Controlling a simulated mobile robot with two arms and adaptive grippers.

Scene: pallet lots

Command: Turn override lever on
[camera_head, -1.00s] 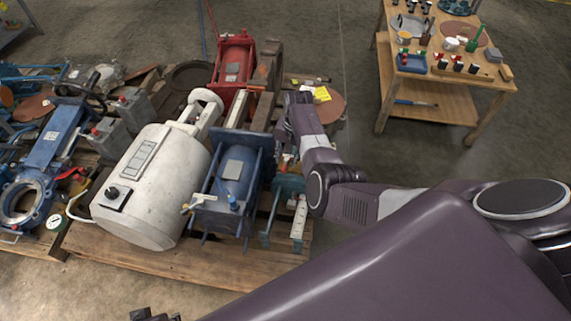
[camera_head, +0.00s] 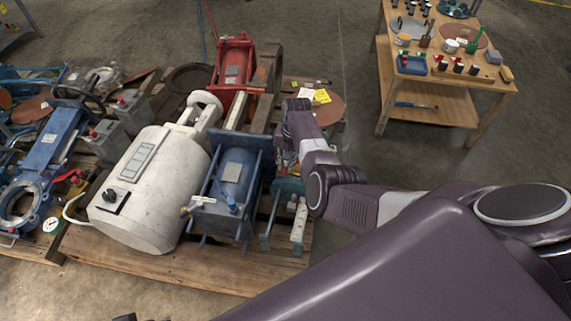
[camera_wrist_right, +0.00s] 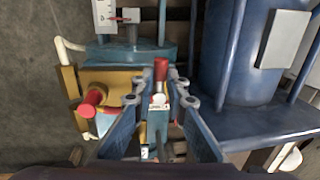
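A lever with a red grip (camera_wrist_right: 161,69) shows in the right wrist view, upright in the picture, between the fingers of my right gripper (camera_wrist_right: 160,92). The fingers are drawn in close on both sides of it; I cannot tell whether they touch it. A second red knob (camera_wrist_right: 92,99) sits on a yellow body (camera_wrist_right: 112,82) to the left. In the head view my right gripper (camera_head: 286,157) is at the right side of the pallet, its tips and the lever mostly hidden by my wrist. A small dark part, likely my left gripper (camera_head: 126,317), barely shows at the bottom edge.
A blue cylinder unit (camera_head: 232,182) stands close left of my right gripper, with a large white tank (camera_head: 152,188) beyond it. A red unit (camera_head: 234,68) is behind. All crowd a wooden pallet (camera_head: 190,272). A wooden workbench (camera_head: 437,98) stands at the far right.

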